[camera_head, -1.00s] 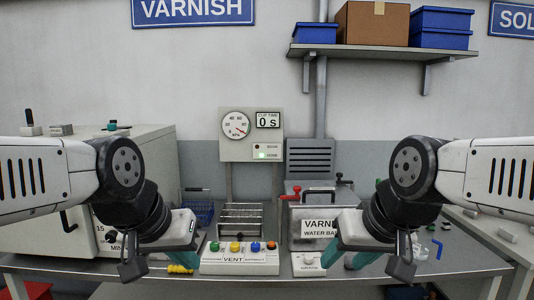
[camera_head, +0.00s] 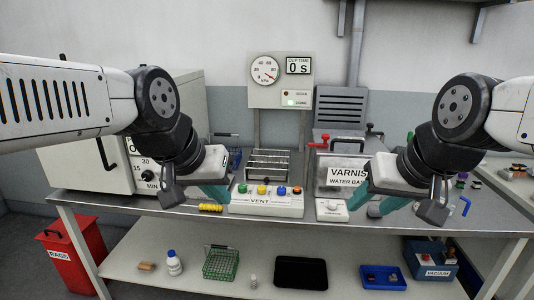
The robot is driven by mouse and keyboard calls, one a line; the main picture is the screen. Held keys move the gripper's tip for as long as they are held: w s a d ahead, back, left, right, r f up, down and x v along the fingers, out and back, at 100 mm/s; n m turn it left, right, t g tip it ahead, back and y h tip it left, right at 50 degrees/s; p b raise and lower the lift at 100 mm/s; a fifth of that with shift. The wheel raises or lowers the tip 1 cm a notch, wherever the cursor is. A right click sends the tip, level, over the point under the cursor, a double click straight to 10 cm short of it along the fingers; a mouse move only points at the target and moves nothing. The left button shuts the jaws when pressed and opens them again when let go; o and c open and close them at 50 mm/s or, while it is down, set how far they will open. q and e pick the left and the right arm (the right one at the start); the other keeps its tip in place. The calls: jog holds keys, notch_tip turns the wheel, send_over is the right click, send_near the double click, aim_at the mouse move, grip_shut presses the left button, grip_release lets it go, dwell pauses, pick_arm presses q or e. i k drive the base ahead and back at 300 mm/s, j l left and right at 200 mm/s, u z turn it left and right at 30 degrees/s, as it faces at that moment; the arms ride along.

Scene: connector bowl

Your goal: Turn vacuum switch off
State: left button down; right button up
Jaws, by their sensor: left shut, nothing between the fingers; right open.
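A small white box with a round white knob (camera_head: 331,206) sits at the bench's front edge; its label is too small to read. My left gripper (camera_head: 216,193) is shut and empty, left of the white VENT button panel (camera_head: 266,204). My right gripper (camera_head: 374,204) is open and empty, just right of the knob box and in front of the varnish bath (camera_head: 346,175). Neither gripper visibly touches anything.
A yellow-handled tool (camera_head: 211,208) lies left of the VENT panel. The lower shelf (camera_head: 348,290) holds a green basket (camera_head: 221,263), black tray (camera_head: 300,273) and blue tray (camera_head: 383,277). A red RAGS bin (camera_head: 72,262) stands left.

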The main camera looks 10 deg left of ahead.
aim_at(242, 189)
jog(key=i+j, duration=0.85)
jog(key=j, duration=0.15)
